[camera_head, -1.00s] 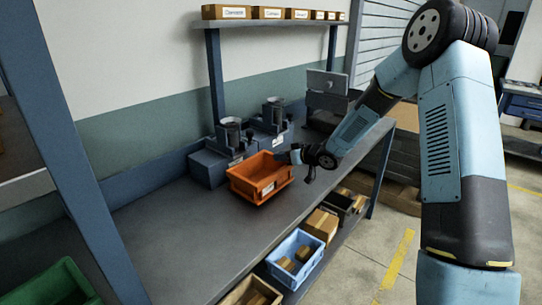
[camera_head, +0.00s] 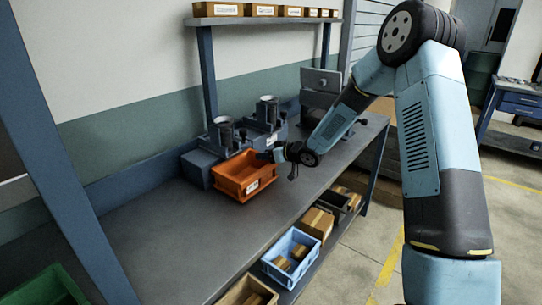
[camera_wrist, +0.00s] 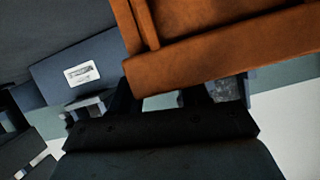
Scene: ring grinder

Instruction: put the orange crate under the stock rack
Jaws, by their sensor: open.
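The orange crate (camera_head: 240,188) sits on the grey bench top, in front of the grinding machines. My gripper (camera_head: 268,156) is open at the crate's right end, very near or touching it. In the wrist view the crate's orange wall and rim (camera_wrist: 225,60) cover the ends of the open gripper (camera_wrist: 182,95), so I cannot tell whether the wall lies between the fingers. A raised shelf (camera_head: 255,21) on blue posts carries labelled boxes above the back of the bench; it may be the stock rack.
Two grinding machines (camera_head: 223,135) stand close behind the crate. A grey machine (camera_head: 320,85) stands further right. A light blue bin (camera_head: 290,262) and cartons (camera_head: 316,223) are on the level below. The bench (camera_head: 165,235) is clear left of the crate.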

